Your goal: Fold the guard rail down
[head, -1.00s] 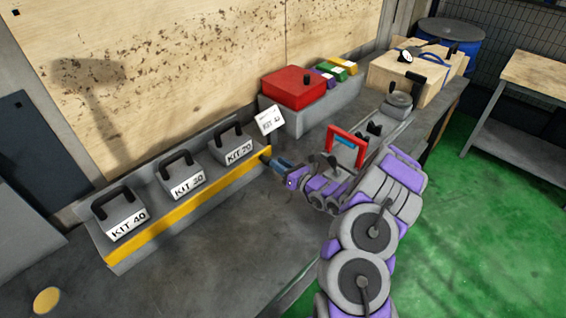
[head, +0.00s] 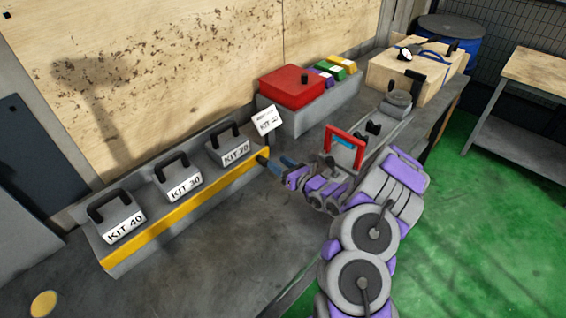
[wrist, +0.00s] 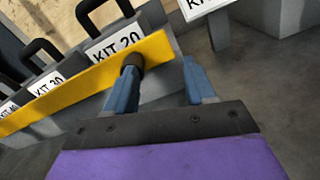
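The guard rail is a long yellow bar (head: 190,214) along the front of the kit rack, standing upright across the kits' lower fronts. A black knob (head: 263,159) sits at its right end. In the wrist view the yellow rail (wrist: 70,90) runs to the left and the black knob (wrist: 133,62) is at the left finger's tip. My gripper (head: 280,164) is at the rail's right end, its blue fingers apart. In the wrist view my gripper (wrist: 160,75) is open, with part of the rail's end showing between the fingers. Whether a finger touches the knob I cannot tell.
Kit boxes with black handles, such as KIT 40 (head: 120,219), stand behind the rail. A tilted white sign (head: 267,120) and a red box (head: 292,87) are to the right. A red-handled item (head: 345,146) is near my arm. The bench in front of the rail is mostly clear.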

